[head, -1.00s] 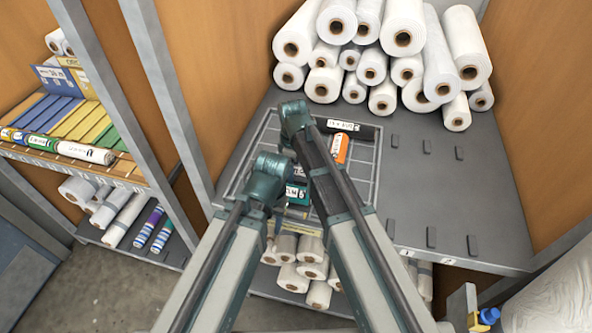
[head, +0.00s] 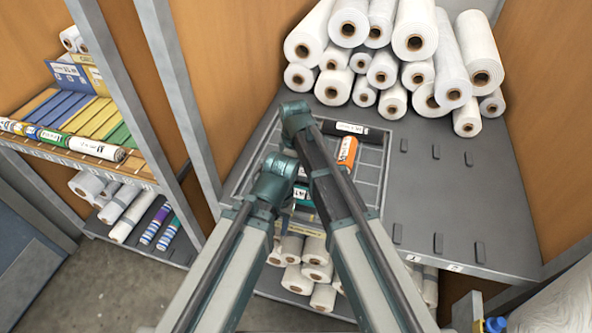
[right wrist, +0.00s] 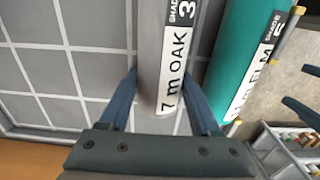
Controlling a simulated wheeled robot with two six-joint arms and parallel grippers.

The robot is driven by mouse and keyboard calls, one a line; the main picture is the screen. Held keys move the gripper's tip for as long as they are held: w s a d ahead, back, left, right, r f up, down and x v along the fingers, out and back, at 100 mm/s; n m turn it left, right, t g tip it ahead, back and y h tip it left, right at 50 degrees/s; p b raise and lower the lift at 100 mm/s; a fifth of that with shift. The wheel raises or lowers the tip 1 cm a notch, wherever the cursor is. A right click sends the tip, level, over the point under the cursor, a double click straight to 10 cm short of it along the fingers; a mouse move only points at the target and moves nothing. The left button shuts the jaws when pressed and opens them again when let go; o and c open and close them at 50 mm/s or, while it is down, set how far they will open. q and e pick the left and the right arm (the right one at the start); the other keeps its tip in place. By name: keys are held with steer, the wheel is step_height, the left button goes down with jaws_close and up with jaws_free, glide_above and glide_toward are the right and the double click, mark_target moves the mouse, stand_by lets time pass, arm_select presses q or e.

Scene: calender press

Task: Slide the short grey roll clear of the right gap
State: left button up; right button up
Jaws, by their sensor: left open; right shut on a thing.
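The short grey roll (right wrist: 150,45) has a white label reading "7 m OAK" and "SHADE 3". In the right wrist view my right gripper (right wrist: 163,98) has one finger on each side of its near end and is shut on it. In the head view my arms hide most of this roll. A teal roll (right wrist: 238,55) with an "ELM" label lies beside it on the right; a bit of it shows in the head view (head: 303,194). My left gripper (right wrist: 302,90) is open and empty, beyond the teal roll. I cannot make out the right gap.
An orange roll (head: 347,152) and a black roll (head: 352,128) lie on the gridded area (head: 370,176). White rolls (head: 383,68) are piled at the back. Low dark pegs (head: 437,242) stand on the grey bench at right. A rack (head: 70,143) stands at left.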

steer(key=shift+a, duration=0.2)
steer(key=o, duration=1.5)
step_height(320, 180, up, 14)
steer(key=p, duration=1.4)
steer(key=shift+f, duration=0.1)
